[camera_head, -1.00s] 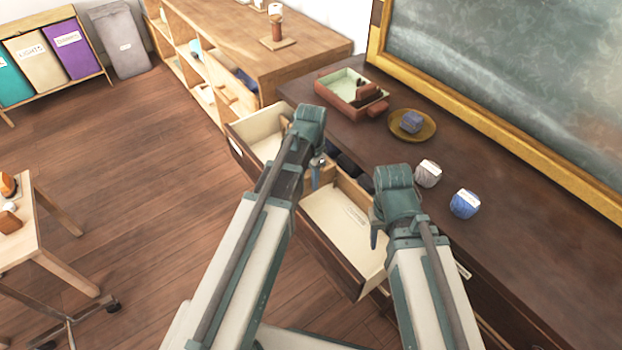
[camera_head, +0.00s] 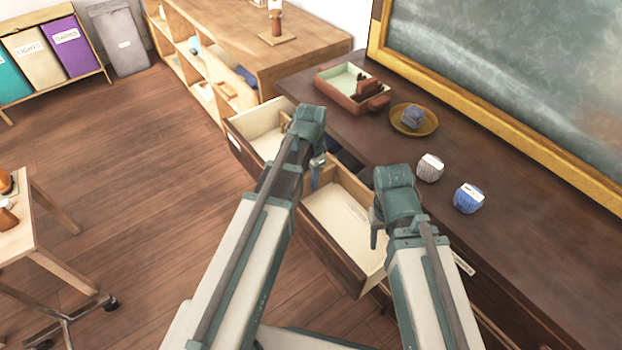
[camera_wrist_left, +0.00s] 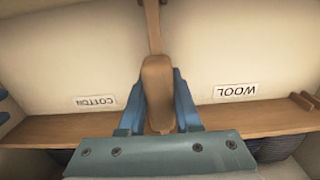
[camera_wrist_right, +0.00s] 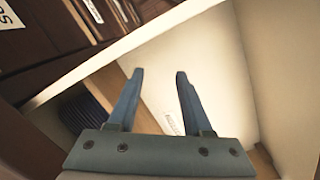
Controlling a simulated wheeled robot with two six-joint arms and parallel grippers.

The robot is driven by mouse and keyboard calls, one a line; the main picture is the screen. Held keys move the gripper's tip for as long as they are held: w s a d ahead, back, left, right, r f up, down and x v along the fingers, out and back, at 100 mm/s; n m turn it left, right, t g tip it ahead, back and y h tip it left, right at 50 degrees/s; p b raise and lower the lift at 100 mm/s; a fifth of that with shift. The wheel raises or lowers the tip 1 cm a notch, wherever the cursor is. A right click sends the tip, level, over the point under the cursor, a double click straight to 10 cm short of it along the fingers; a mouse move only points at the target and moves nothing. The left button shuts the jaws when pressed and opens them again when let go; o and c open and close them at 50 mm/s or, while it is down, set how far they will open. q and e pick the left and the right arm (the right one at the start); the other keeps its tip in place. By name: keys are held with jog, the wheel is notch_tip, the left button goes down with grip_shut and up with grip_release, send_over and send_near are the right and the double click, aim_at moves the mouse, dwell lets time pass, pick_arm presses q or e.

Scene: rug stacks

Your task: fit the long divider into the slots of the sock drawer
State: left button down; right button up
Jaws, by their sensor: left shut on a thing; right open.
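The sock drawer (camera_head: 345,222) is pulled out of the dark counter, and its pale floor shows. My left gripper (camera_head: 317,178) is over its middle, shut on the rounded wooden grip of the long divider (camera_wrist_left: 158,82). In the left wrist view, a thin wooden strip runs on from that grip, between the COTTON label (camera_wrist_left: 95,101) and the WOOL label (camera_wrist_left: 235,91). A wooden crosspiece (camera_wrist_left: 60,130) lies across the drawer there. I cannot tell whether the divider is seated in slots. My right gripper (camera_wrist_right: 158,82) is open and empty over the drawer's right part.
On the counter (camera_head: 500,255) stand a reddish tray (camera_head: 335,95), a yellow dish (camera_head: 428,128) with a dark blue bundle, a grey bundle (camera_head: 430,168) and a blue bundle (camera_head: 468,198). A chalkboard (camera_head: 510,70) is behind. A wooden table (camera_head: 25,240) stands at left.

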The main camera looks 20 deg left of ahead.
pick_arm(q)
jog(key=shift+f+b, duration=0.3)
jog(key=shift+f, duration=0.05)
pick_arm(e)
jog(key=shift+f, duration=0.4)
pick_arm(q)
jog(key=c, duration=0.5)
grip_release()
jog(key=shift+r, duration=0.2)
pick_arm(e)
jog(key=shift+r, duration=0.2)
pick_arm(q)
notch_tip(320, 180, up, 14)
jog(key=p, duration=1.4)
jog(key=shift+f, duration=0.25)
pick_arm(e)
notch_tip(320, 180, up, 14)
jog(key=shift+f, duration=0.25)
